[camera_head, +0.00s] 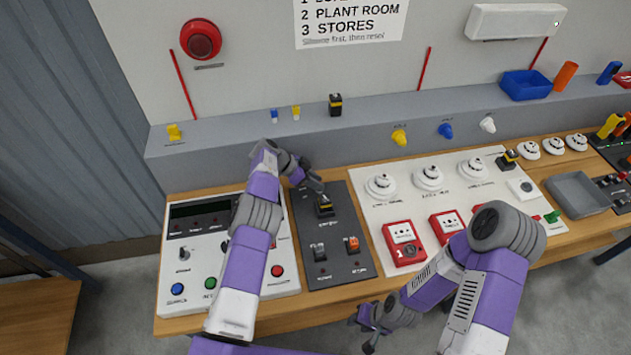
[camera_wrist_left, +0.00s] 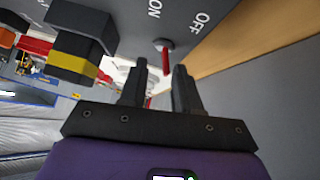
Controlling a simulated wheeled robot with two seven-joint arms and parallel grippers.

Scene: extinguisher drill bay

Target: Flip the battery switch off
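The battery switch, a small toggle with a red lever (camera_wrist_left: 166,60), stands on a dark grey panel (camera_wrist_left: 130,15) beside the printed words ON and OFF in the left wrist view. I cannot tell which way the lever leans. My left gripper (camera_wrist_left: 161,68) is open, and the lever appears between its two fingertips; whether they touch it is unclear. In the head view my left gripper (camera_head: 316,184) is over the upper part of the dark panel (camera_head: 345,272), and the switch is not discernible there. My right gripper (camera_head: 362,332) hangs empty near the table's front edge, apparently open.
A black block with a yellow band (camera_head: 324,208) sits close to my left gripper and also shows in the left wrist view (camera_wrist_left: 75,65). Two rocker switches, black (camera_head: 318,251) and orange (camera_head: 352,245), are lower on the panel. A grey ledge (camera_head: 230,140) runs behind.

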